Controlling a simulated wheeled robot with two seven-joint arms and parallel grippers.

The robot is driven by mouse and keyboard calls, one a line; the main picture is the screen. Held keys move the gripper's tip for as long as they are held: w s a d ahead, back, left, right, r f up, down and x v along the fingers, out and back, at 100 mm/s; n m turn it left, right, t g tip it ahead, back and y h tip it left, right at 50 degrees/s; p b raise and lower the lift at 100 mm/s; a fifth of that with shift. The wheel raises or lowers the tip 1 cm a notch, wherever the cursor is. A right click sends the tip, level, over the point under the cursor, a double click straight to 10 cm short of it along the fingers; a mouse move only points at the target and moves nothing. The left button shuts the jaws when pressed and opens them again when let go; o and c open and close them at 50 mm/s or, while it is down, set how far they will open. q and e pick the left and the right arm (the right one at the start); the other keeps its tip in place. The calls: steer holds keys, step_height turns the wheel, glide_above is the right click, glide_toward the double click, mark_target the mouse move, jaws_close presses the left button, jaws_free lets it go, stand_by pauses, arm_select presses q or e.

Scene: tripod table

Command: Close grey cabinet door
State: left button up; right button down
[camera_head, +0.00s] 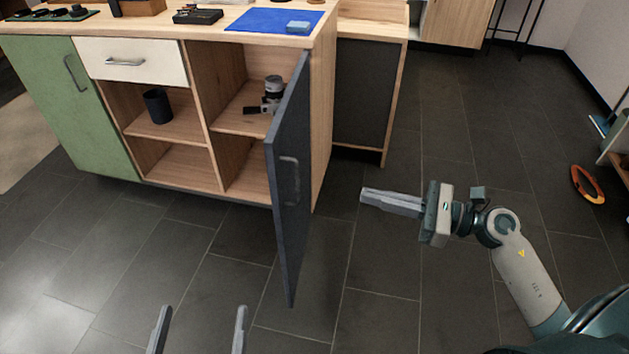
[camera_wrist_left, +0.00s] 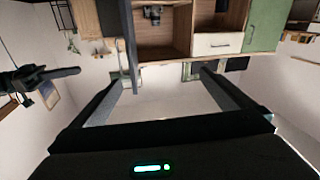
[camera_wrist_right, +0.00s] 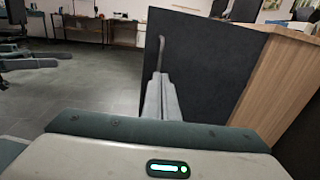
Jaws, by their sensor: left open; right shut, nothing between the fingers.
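The dark grey cabinet door (camera_head: 290,190) stands wide open, swung out from the right compartment of the wooden cabinet (camera_head: 322,120). Its bar handle (camera_head: 290,175) is on the face turned to the right. The door also fills the middle of the right wrist view (camera_wrist_right: 205,65), with the handle (camera_wrist_right: 161,50) near its left edge. My right gripper (camera_head: 364,194) is shut and empty, right of the door, pointing at its handle face with a gap in the head view. My left gripper (camera_head: 203,308) is open and empty, low in front of the cabinet, left of the door.
A camera-like object (camera_head: 272,92) sits on the shelf behind the door, and a dark cup (camera_head: 158,106) on the left shelf. A white drawer (camera_head: 133,61) and green door (camera_head: 75,110) are shut. Dark floor is clear around the door. An orange ring (camera_head: 587,184) lies far right.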

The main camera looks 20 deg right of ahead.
arm_select(q)
steer(key=shift+a+f+g+y+p, duration=0.25)
steer(key=shift+f+g, duration=0.3)
steer(key=shift+f, duration=0.35)
steer(key=shift+a+f+g+y+p, duration=0.15)
steer(key=shift+f+g+p, duration=0.1)
steer(key=shift+f+g, duration=0.5)
arm_select(e)
steer(key=x, duration=1.3)
arm_select(q)
steer(key=shift+f, duration=0.15)
arm_select(e)
steer(key=shift+w+a+r, duration=0.1)
steer(key=shift+a, duration=0.05)
arm_select(q)
steer(key=shift+f, duration=0.1)
